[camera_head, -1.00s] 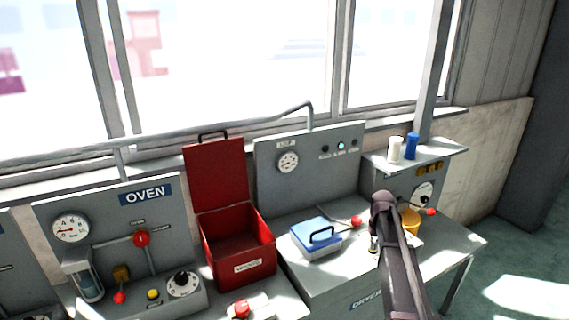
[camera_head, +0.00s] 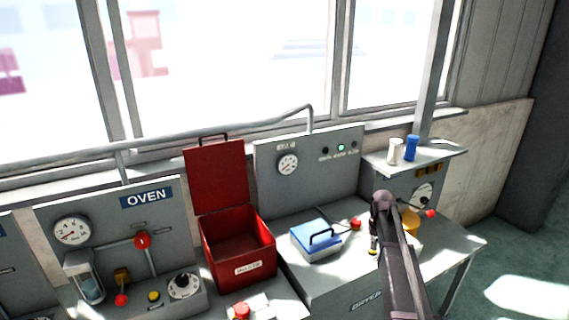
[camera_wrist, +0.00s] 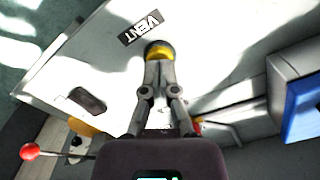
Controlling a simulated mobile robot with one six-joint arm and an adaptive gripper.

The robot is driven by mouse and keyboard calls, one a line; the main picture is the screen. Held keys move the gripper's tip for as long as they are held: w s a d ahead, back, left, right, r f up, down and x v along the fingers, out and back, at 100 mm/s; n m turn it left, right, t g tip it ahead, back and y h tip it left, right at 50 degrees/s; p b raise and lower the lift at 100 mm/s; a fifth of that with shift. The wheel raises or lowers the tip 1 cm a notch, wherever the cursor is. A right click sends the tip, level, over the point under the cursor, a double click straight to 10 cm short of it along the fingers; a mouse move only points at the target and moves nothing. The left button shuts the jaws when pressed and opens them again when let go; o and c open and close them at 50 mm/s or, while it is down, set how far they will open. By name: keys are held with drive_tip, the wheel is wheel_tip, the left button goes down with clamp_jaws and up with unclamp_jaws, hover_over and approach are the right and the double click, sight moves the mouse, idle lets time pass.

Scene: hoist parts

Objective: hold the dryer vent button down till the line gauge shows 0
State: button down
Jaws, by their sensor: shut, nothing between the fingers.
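The yellow vent button (camera_wrist: 160,46) sits in a dark round collar beside the VENT label (camera_wrist: 140,28) in the wrist view. My gripper (camera_wrist: 158,60) is shut and empty, with its fingertips at the button and partly covering it. They seem to touch it, but I cannot tell how far it is pressed. In the head view my gripper (camera_head: 374,247) points down at the dryer bench top, small beside my arm. The round white line gauge (camera_head: 287,164) is on the dryer's upright panel. Its needle is too small to read.
A blue-lidded box (camera_head: 315,239) and a red knob (camera_head: 356,224) stand left of my gripper. A red open-lidded bin (camera_head: 240,270) is further left. White and blue bottles (camera_head: 411,148) stand on the right shelf.

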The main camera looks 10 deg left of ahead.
drive_tip(key=shift+r+p, duration=2.8)
drive_tip(key=shift+r, duration=0.15)
drive_tip(key=s+d+r+p, duration=0.3)
drive_tip(key=s+d, duration=0.3)
drive_tip(key=s, duration=0.2)
idle(0.6)
